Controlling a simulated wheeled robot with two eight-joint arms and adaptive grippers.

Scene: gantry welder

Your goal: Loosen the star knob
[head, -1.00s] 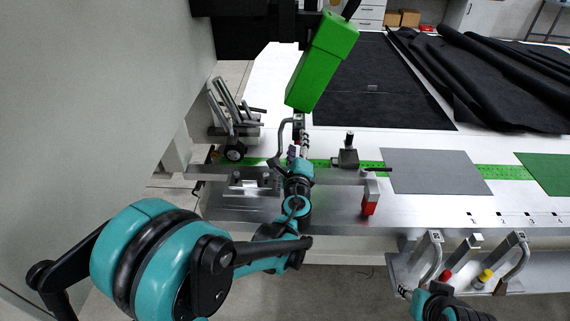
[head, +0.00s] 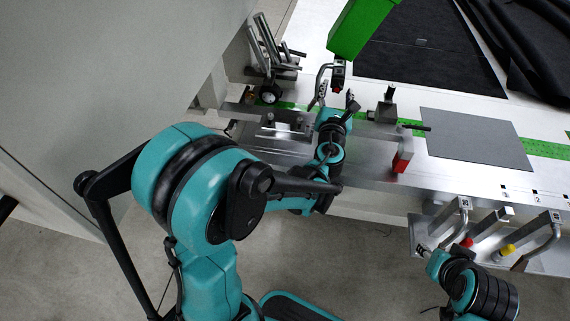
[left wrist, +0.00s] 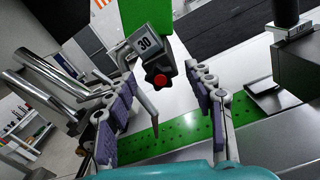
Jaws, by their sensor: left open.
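The star knob (left wrist: 160,82), dark with a red centre, shows in the left wrist view below a grey block marked 30. In the head view the knob (head: 337,88) is small, under the green welder head (head: 360,28). My left gripper (head: 336,96) is open just in front of it. In the left wrist view the two fingers of the left gripper (left wrist: 163,78) stand on either side of the knob, with visible gaps and no contact. My right gripper (head: 428,252) is at the lower right, below the table edge; its jaw opening is unclear.
A bent grey handle (left wrist: 143,90) hangs beside the knob. Metal tubes (left wrist: 45,85) stand at the left. A black-handled clamp block (head: 385,110) and a red-ended bar (head: 402,161) lie right of my left gripper. A grey sheet (head: 475,138) lies on the table.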

